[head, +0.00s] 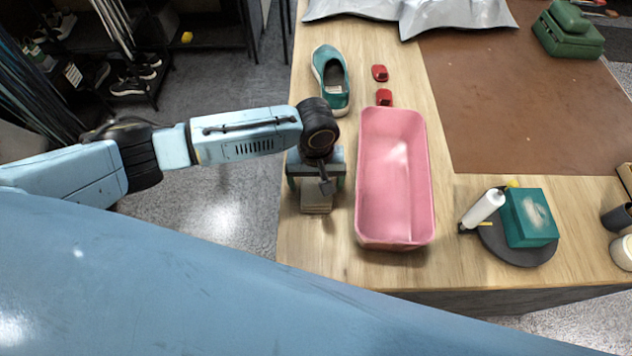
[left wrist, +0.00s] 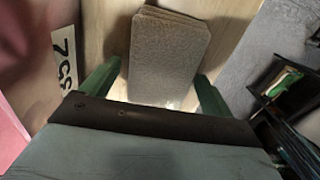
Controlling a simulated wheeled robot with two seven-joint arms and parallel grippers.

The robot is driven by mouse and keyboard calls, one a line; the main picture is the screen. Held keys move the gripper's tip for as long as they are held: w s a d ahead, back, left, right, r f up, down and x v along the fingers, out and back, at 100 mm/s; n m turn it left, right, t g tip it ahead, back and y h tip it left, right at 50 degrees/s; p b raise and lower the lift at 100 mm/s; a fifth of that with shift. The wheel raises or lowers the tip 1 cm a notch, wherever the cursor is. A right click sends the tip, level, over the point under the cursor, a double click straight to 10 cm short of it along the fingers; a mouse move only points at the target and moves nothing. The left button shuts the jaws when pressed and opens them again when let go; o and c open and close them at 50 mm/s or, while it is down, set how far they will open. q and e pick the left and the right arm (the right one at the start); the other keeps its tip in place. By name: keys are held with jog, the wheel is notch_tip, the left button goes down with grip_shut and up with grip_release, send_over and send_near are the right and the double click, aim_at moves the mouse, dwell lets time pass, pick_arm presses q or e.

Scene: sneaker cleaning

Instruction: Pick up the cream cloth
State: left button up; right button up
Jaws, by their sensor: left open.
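The cream cloth (head: 316,202) looks like a folded, greyish-beige stack lying on the wooden table near its left edge, just left of the pink tray (head: 432,190). My left gripper (head: 316,186) is over the cloth's far part and points down. Its green fingers are spread, one on each side of the cloth. In the left wrist view the cloth (left wrist: 168,50) shows its layered edge between the open fingertips (left wrist: 156,76), with gaps on both sides. I cannot tell the exact height of the fingers above the table. My right gripper is not in view.
A teal sneaker (head: 331,80) and two red pieces (head: 380,73) lie beyond the tray. A brown mat (head: 510,110) covers the right side. A white bottle (head: 484,208) and teal box (head: 529,217) are on a dark round plate. A shelf with shoes (head: 135,78) stands left.

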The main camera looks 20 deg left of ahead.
aim_at(316, 180)
pick_arm(q)
jog(key=c, duration=1.1)
jog(key=shift+o, duration=0.2)
notch_tip(316, 180, up, 10)
jog(key=shift+r+p, duration=0.1)
jog(key=shift+p, duration=0.2)
